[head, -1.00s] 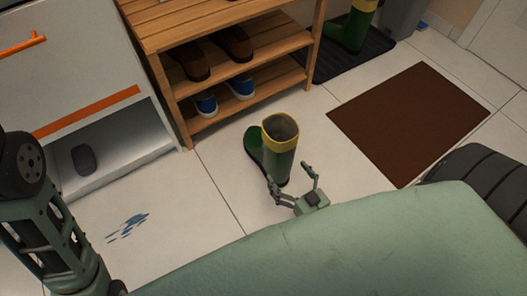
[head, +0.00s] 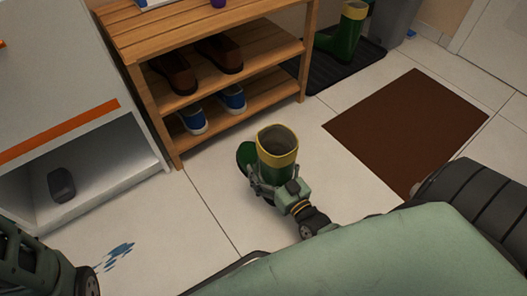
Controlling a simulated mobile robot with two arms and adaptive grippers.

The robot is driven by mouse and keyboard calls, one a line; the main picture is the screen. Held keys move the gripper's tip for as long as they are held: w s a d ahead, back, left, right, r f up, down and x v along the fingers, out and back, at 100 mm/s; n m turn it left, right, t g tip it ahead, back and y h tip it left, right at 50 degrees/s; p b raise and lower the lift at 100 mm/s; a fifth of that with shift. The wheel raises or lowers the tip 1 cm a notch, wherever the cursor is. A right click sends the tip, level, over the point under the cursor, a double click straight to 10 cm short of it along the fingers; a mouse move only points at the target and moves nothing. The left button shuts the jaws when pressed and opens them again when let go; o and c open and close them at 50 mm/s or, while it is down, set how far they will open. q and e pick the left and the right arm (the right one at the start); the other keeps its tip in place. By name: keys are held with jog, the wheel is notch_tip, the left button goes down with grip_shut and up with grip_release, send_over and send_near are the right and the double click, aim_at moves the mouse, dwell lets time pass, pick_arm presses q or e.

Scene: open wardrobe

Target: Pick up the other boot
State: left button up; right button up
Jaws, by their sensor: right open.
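A green boot with a yellow rim (head: 279,150) stands upright on the tiled floor in front of the shoe rack. My right gripper (head: 268,184) is open at the lower front of this boot's shaft. One finger shows at the shaft's left side; the gripper body hides part of the boot's lower right. I cannot tell whether the fingers touch it. Another green boot with a yellow top (head: 346,36) stands on a black mat (head: 346,69) at the back. My left arm shows at the lower left, but its gripper is out of view.
A wooden shoe rack (head: 215,95) holds brown shoes (head: 219,54) and blue shoes (head: 232,98). A white cabinet with an orange strip (head: 60,132) has a dark object inside (head: 61,184). A brown rug (head: 405,130) lies right. Blue marks (head: 115,257) are on the floor.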

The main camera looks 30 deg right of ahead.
jog(key=c, duration=1.8)
jog(key=shift+w+r, duration=0.1)
jog(key=shift+r, duration=0.05)
jog(key=shift+c, duration=0.4)
